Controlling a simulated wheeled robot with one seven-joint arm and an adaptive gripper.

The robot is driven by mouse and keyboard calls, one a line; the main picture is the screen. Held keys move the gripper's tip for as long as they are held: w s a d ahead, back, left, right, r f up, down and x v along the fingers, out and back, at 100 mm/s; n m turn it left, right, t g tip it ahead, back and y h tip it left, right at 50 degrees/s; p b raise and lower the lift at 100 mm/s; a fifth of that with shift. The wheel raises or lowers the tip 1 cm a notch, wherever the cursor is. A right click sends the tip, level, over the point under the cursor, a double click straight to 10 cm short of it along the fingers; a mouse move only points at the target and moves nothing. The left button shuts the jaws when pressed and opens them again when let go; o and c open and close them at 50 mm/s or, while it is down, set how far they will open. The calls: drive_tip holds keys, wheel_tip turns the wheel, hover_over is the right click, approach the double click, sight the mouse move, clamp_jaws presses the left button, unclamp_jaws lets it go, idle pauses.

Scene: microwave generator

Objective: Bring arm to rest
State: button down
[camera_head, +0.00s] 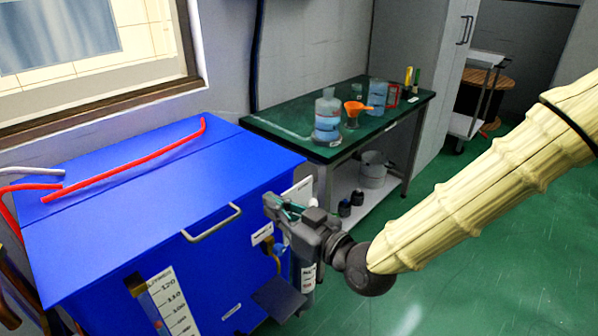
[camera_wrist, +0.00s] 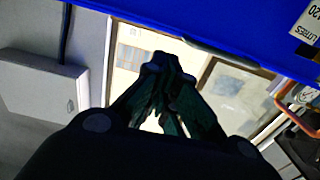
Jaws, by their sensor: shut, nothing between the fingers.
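My gripper (camera_head: 274,203) is shut and empty. In the head view it is at the front right of the blue box-like tank (camera_head: 150,205), near its right edge and to the right of the metal handle (camera_head: 212,222). I cannot tell whether it touches the tank. My arm (camera_head: 480,190) comes in from the right, in a pale ribbed cover. In the wrist view the closed fingers (camera_wrist: 160,65) point up the picture, with the blue tank (camera_wrist: 220,20) across the top.
A green-topped table (camera_head: 350,135) behind the tank bears a bottle (camera_head: 327,118), an orange funnel (camera_head: 355,107) and a blue container (camera_head: 377,95). Red pipes (camera_head: 130,160) lie over the tank's top. A cart (camera_head: 478,95) stands at the back right. Green floor (camera_head: 480,270) on the right is clear.

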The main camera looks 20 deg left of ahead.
drive_tip(key=s+d+f+m+g+h, duration=0.1)
drive_tip(key=d+f+m+h, duration=0.2)
drive_tip(key=d+f, duration=0.6)
drive_tip(key=s+d+f+m+h, duration=0.25)
drive_tip(key=d+f, duration=0.25)
drive_tip(key=f, duration=0.8)
drive_tip(key=s+d+f+m+g+h, duration=0.1)
drive_tip(key=d+f+m+h, duration=0.25)
drive_tip(key=d+f, duration=0.55)
drive_tip(key=s+d+f+m+g+h, duration=0.2)
drive_tip(key=s+d+f+h, duration=0.2)
drive_tip(key=s+d+f, duration=0.6)
drive_tip(key=s+d+f+m+g+h, duration=0.3)
drive_tip(key=s+d+f, duration=0.5)
drive_tip(key=d, duration=0.4)
wheel_tip(320, 180, up, 18)
drive_tip(key=s+p, duration=0.1)
drive_tip(key=p, duration=1.6)
drive_tip(key=shift+d+f+h, duration=0.15)
drive_tip(key=shift+d+h, duration=0.15)
drive_tip(key=shift+d, duration=0.1)
